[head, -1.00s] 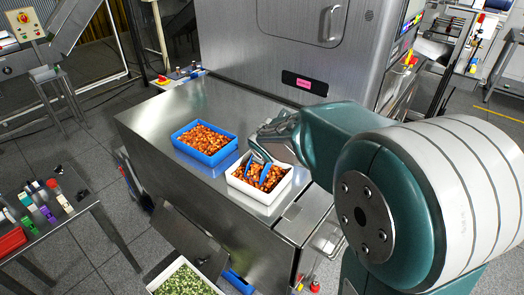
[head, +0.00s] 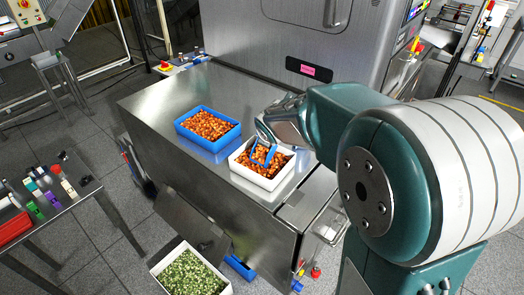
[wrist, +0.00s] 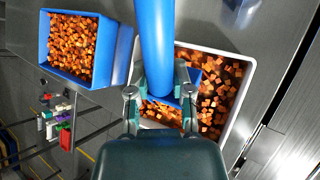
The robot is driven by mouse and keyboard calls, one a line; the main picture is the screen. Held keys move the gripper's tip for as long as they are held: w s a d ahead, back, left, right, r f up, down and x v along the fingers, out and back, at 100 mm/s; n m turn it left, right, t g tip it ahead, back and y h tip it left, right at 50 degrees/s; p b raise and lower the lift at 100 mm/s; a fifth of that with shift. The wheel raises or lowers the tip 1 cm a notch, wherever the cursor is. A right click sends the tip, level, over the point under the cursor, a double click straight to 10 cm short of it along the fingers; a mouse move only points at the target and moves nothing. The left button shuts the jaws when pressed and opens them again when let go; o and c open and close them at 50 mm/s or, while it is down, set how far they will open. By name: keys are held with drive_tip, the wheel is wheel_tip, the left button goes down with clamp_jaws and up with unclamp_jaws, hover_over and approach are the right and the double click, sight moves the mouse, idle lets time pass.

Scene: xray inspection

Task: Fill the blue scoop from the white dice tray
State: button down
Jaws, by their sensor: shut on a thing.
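The white dice tray (head: 240,171) stands on the steel table and holds orange-brown dice. In the wrist view its white rim (wrist: 243,100) frames the dice on the right. My gripper (head: 270,138) is shut on the handle of the blue scoop (head: 263,155), right over the tray. In the wrist view my gripper (wrist: 158,98) grips the thick blue handle of the scoop (wrist: 155,45). The scoop's bowl is down among the dice, partly hidden by my gripper. How full it is cannot be told.
A blue tray (head: 228,143) of similar dice stands to the left of the white tray on the steel table (head: 165,112). A white bin of green pieces (head: 190,275) is below in front. A side table (head: 50,215) with small items is at left.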

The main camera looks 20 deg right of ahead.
drive_tip(key=shift+w+d+r, duration=0.2)
drive_tip(key=shift+w+d, duration=0.3)
drive_tip(key=shift+d, duration=0.05)
drive_tip(key=shift+w+d+r, duration=0.15)
drive_tip(key=shift+w+d, duration=0.3)
drive_tip(key=shift+d, duration=0.1)
drive_tip(key=shift+f, duration=0.5)
idle(0.3)
drive_tip(key=shift+s+a+f, duration=0.1)
drive_tip(key=shift+s+a, duration=1.1)
drive_tip(key=shift+a, duration=0.15)
idle(4.8)
